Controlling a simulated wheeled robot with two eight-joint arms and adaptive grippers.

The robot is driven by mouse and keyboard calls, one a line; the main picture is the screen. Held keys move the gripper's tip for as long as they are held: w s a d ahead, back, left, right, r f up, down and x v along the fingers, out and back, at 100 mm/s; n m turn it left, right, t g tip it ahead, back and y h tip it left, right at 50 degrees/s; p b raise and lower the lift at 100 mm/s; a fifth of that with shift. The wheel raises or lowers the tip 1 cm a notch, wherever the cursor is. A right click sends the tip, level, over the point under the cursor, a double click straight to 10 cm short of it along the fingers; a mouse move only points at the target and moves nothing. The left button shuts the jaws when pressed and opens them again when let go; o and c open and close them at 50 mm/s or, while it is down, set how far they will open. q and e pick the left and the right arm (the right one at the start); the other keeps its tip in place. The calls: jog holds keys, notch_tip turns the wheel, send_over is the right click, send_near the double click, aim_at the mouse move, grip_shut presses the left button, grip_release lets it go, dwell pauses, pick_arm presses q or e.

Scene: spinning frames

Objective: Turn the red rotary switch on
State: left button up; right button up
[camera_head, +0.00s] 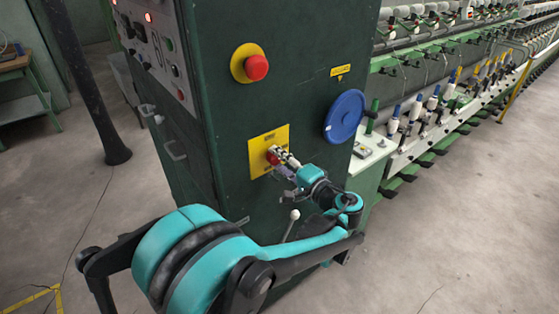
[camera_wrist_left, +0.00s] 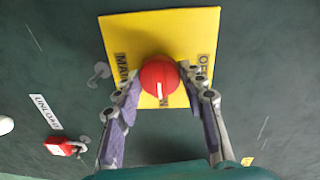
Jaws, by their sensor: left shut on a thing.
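The red rotary switch (camera_head: 272,158) sits on a yellow plate (camera_head: 257,150) on the side of a dark green cabinet. In the left wrist view the red knob (camera_wrist_left: 158,76) shows a white mark on its lower part. Labels reading MAIN and OFF lie at either side of it on the plate (camera_wrist_left: 150,27), and one below is partly hidden. My left gripper (camera_head: 284,158) reaches the knob from the right. In the wrist view the fingers of my left gripper (camera_wrist_left: 160,84) are shut on the knob from both sides. My right gripper is not in view.
A red push button (camera_head: 256,67) on a yellow base is above the switch. A blue disc (camera_head: 345,117) is to its right, and a white-knobbed lever (camera_head: 294,215) below. A spinning frame (camera_head: 440,105) runs back at right. Bare floor (camera_head: 480,230) lies in front of it.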

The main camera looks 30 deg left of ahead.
pick_arm(q)
jog(key=o, duration=1.2)
jog(key=shift+c, duration=0.2)
jog(key=shift+d, duration=0.1)
jog(key=v, duration=1.1)
jog(key=shift+s+d, duration=0.25)
jog(key=shift+d, duration=0.1)
